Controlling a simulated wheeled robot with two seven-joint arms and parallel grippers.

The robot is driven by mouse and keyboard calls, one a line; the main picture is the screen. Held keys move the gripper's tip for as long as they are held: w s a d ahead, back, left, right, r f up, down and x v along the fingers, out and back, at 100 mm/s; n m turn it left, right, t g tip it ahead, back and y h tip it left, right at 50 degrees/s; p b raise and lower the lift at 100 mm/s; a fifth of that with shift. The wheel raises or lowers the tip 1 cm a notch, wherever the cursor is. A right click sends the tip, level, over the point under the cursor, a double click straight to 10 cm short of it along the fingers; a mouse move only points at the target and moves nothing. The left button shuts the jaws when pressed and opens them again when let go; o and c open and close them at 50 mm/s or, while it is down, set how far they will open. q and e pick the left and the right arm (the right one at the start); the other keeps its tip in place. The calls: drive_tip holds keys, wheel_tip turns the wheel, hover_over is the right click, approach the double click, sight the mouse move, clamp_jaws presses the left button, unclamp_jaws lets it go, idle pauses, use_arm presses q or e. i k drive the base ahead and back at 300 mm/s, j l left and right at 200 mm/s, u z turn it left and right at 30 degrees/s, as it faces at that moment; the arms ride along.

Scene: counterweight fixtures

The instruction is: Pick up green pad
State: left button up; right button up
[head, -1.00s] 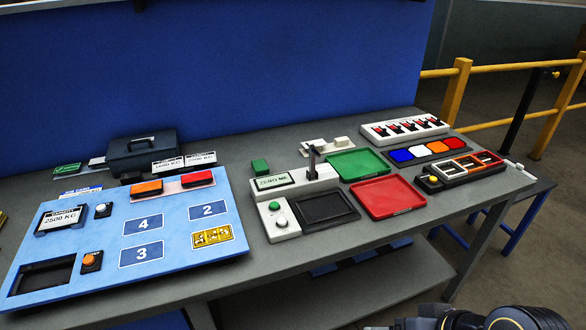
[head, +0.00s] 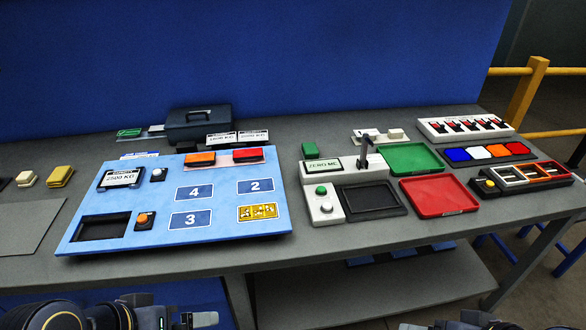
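A small green block (head: 309,150), the likeliest green pad, stands on the grey table just behind the ZERO ME display (head: 323,165) of the weighing fixture. A flat green tray (head: 411,158) lies to its right, and a small green label (head: 129,132) lies at the far left. My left gripper (head: 195,319) shows only in part at the bottom edge, below the table front and well away from the green block. Whether it is open cannot be seen. My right arm shows only at the bottom right edge; its fingertips are out of frame.
A blue panel (head: 240,222) with orange and red pads covers the table's left middle. A red tray (head: 440,196), a strip of coloured pads (head: 480,154) and a switch box (head: 465,128) stand at right. A dark case (head: 199,122) stands behind. A lever (head: 364,150) rises right of the green block.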

sight(309, 151)
drive_tip(key=i+l+u, duration=0.1)
drive_tip(key=i+u, duration=0.35)
drive_tip(key=i+l+u, duration=0.3)
drive_tip(key=u, duration=0.15)
drive_tip(key=i, duration=0.05)
